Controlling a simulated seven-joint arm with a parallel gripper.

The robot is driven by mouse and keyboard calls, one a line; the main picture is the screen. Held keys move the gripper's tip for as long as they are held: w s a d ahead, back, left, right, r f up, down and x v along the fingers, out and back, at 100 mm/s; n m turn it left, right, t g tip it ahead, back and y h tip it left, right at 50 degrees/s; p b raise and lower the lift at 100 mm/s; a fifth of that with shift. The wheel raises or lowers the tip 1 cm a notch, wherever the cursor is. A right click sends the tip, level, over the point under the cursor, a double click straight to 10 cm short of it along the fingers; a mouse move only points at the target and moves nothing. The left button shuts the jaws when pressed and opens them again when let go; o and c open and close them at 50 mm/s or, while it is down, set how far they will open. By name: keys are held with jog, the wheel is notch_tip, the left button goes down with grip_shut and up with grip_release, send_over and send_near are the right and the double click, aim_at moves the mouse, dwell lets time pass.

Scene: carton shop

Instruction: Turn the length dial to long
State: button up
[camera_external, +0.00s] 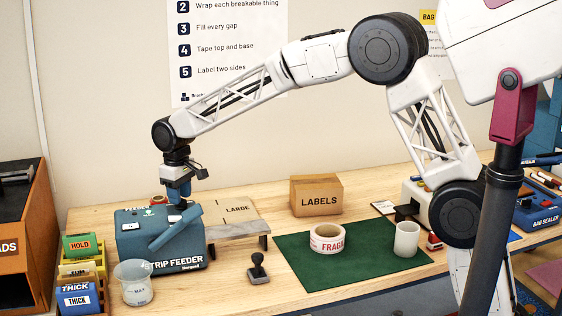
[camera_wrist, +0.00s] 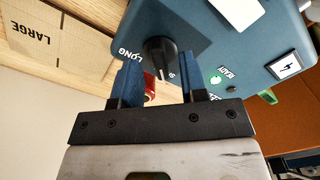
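The strip feeder (camera_external: 150,245) is a blue machine on the left part of the bench. In the wrist view its blue body (camera_wrist: 235,50) fills the upper right. Its black length dial (camera_wrist: 160,55) sits beyond and between my fingertips. The word LONG shows left of the dial, and part of another label, starting with S, shows below right. The dial's pointer direction is hard to tell. My gripper (camera_wrist: 160,82) is open, with a clear gap between its fingers; I cannot tell whether they touch the dial. In the external view my gripper (camera_external: 178,196) is at the feeder's top.
A cardboard sheet marked LARGE (camera_external: 237,209) lies behind and right of the feeder. A beaker (camera_external: 135,283) and a card rack (camera_external: 80,290) stand in front and left. A black hand stamp (camera_external: 258,270) and a green mat (camera_external: 310,275) lie to the right.

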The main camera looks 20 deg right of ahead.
jog(key=shift+f, duration=0.5)
jog(key=shift+c, duration=0.4)
grip_shut()
